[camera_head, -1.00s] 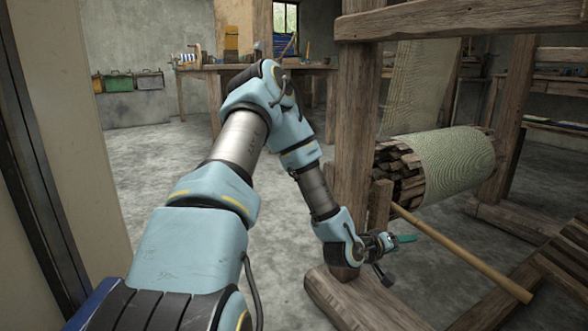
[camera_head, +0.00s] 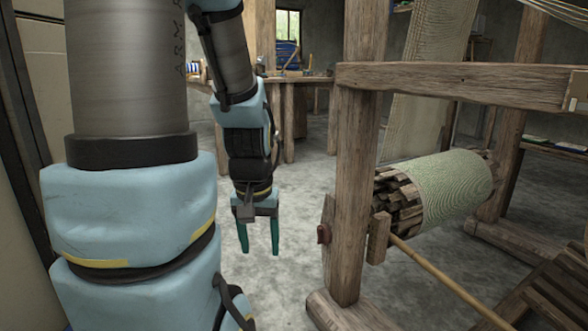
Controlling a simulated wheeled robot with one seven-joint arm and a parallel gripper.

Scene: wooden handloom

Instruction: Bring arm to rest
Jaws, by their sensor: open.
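My gripper (camera_head: 259,236) hangs from my arm left of the loom's front post, pointing down over the grey floor. Its two teal fingers are apart, with nothing between them. My arm fills the left of the view, raised close to the camera. The wooden handloom (camera_head: 358,200) stands at the right. Its roller (camera_head: 455,188), wound with pale green cloth, shows behind the post. A long wooden rod (camera_head: 440,275) slants down to the right from beside the post. My gripper appears apart from the loom.
A wooden workbench (camera_head: 318,80) stands against the back wall below a window (camera_head: 288,22). A tall pale panel (camera_head: 32,75) is at the left edge. The floor (camera_head: 290,285) between my arm and the loom's post is clear.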

